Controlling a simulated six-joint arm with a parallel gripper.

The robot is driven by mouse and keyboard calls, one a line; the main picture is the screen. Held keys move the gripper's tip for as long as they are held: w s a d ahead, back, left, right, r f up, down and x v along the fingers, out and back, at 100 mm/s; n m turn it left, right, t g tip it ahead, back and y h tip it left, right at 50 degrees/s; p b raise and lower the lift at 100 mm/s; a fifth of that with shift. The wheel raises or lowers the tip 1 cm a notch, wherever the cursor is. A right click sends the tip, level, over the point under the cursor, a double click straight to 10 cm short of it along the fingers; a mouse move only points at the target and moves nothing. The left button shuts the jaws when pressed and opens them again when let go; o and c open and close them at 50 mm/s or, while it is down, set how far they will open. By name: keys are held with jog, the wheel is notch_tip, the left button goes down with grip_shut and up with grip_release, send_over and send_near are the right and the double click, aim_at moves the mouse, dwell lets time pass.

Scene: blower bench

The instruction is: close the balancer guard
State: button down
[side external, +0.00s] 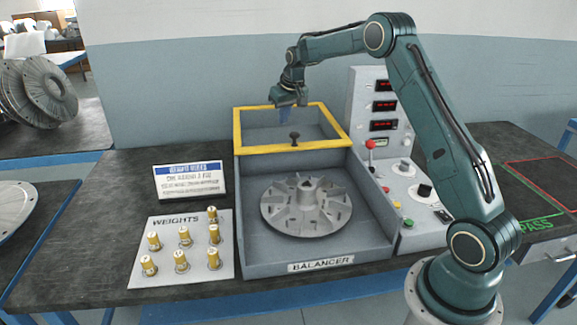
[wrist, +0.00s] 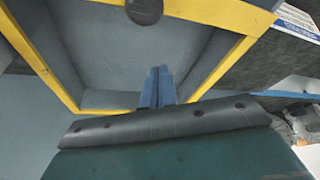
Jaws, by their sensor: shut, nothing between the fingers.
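The balancer guard (side external: 262,150) is a yellow frame at the back of the grey balancer box (side external: 245,235). It sits behind the finned rotor (side external: 306,205), which lies uncovered in the open front. A dark knob (side external: 294,137) stands at the guard's front bar. My gripper (side external: 287,119) is shut and empty, pointing down near the guard's rear bar, apart from the knob. In the wrist view my shut blue fingers (wrist: 157,75) show over the area inside the yellow frame (wrist: 40,60), with the knob (wrist: 145,10) at the top edge. Whether the fingertips touch anything is unclear.
A control panel (side external: 408,190) with a red-topped lever (side external: 370,146) adjoins the box on the right. At left are a weights board (side external: 165,235) with several brass weights and a sign card (side external: 188,181). A green PASS area (side external: 540,222) is at far right.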

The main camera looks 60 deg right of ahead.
jog(key=shift+x, duration=0.95)
jog(key=shift+s+a+r, duration=0.1)
jog(key=shift+s+a, duration=0.15)
jog(key=shift+s, duration=0.4)
jog(key=shift+s+a+f, duration=0.1)
jog(key=shift+s+a, duration=0.1)
jog(key=shift+s, duration=0.4)
jog(key=shift+s+a+r, duration=0.1)
jog(key=shift+s+a, duration=0.15)
jog(key=shift+s, duration=0.4)
jog(key=shift+s+a, duration=0.1)
jog(key=s+a, duration=2.4)
jog(key=shift+s, duration=0.15)
